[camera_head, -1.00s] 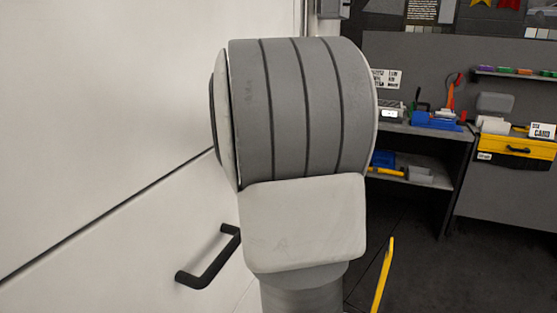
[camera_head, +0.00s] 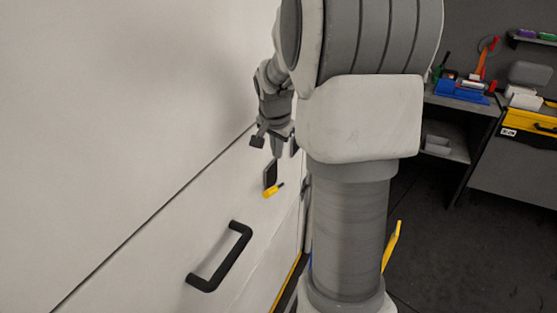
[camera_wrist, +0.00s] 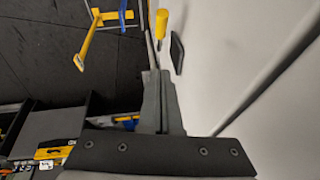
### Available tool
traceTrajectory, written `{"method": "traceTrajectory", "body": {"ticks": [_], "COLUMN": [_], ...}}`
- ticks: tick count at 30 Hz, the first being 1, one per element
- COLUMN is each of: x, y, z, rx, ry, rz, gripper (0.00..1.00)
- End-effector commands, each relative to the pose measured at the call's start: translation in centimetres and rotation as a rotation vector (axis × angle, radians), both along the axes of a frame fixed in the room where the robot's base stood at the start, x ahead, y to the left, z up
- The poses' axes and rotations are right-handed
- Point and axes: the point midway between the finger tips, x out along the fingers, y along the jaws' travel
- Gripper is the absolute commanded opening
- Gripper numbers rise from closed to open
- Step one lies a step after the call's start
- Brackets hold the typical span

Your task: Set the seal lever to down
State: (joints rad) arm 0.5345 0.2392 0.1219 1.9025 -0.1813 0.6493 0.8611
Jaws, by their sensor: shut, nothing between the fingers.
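The seal lever, a short yellow handle (camera_head: 271,191), shows in the head view at the lower end of a dark plate (camera_head: 270,173) on the white wall. It sticks out from the wall; I cannot tell its exact setting. My gripper (camera_head: 277,153) is just above the plate and lever, pointing down, apart from the handle as far as I can see. In the wrist view the yellow handle (camera_wrist: 162,24) and dark plate (camera_wrist: 178,52) are beyond the fingertips of my gripper (camera_wrist: 155,75). The fingers are together and hold nothing.
A black bar handle (camera_head: 222,258) stands out from the white wall below the lever. A seam runs diagonally across the wall. A workbench (camera_head: 470,107) with tools stands at the right. A yellow stand (camera_wrist: 92,38) is on the dark floor, at the left in the wrist view.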

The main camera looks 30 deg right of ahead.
Motion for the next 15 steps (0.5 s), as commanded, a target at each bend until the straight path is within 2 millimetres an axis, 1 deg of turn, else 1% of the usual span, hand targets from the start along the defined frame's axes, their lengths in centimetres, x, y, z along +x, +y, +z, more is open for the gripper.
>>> {"method": "traceTrajectory", "body": {"ticks": [15], "x": [2.6], "y": [-2.0], "z": [-8.7], "rx": [0.001], "ry": [0.003], "rz": [0.002], "gripper": [0.00]}}
